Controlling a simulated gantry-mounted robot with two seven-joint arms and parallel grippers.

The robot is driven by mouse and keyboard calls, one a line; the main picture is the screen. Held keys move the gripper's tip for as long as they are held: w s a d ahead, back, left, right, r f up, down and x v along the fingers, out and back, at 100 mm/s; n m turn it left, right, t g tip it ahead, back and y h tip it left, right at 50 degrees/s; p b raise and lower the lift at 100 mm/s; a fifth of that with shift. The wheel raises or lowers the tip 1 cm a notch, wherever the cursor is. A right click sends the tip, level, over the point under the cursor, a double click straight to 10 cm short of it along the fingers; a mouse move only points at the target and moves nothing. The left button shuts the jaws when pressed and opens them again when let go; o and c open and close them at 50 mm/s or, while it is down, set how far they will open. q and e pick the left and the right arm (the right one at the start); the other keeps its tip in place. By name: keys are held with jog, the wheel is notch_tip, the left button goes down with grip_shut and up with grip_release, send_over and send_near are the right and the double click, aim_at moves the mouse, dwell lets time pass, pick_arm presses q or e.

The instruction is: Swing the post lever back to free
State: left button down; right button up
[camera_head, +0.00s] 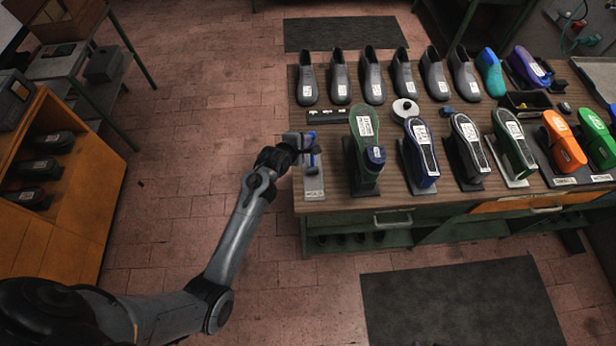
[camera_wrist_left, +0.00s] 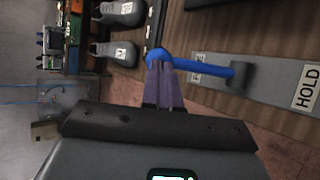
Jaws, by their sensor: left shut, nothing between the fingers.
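The blue post lever (camera_wrist_left: 205,67) shows in the wrist view, with its rounded end at my fingertips and its other end at a small grey pivot block (camera_wrist_left: 241,76). It lies over a partly covered label starting with F and points away from the HOLD label (camera_wrist_left: 306,88) on the grey plate (camera_wrist_left: 270,88). The lever also shows in the head view (camera_head: 314,160), at the bench's left end. My left gripper (camera_wrist_left: 160,72) is shut and empty, at the lever's rounded end; I cannot tell whether they touch. My right gripper is out of view.
The wooden bench (camera_head: 400,202) holds a row of grey shoes (camera_head: 372,80) at the back and several shoe forms on stands. A green-soled form (camera_head: 364,135) stands just right of the lever plate. Open floor (camera_head: 190,150) lies left of the bench.

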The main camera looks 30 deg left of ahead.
pick_arm(q)
jog(key=shift+w+a+f+g+p, duration=0.1)
jog(key=shift+a+f+g+p, duration=0.2)
jog(key=shift+a+f+p, duration=0.1)
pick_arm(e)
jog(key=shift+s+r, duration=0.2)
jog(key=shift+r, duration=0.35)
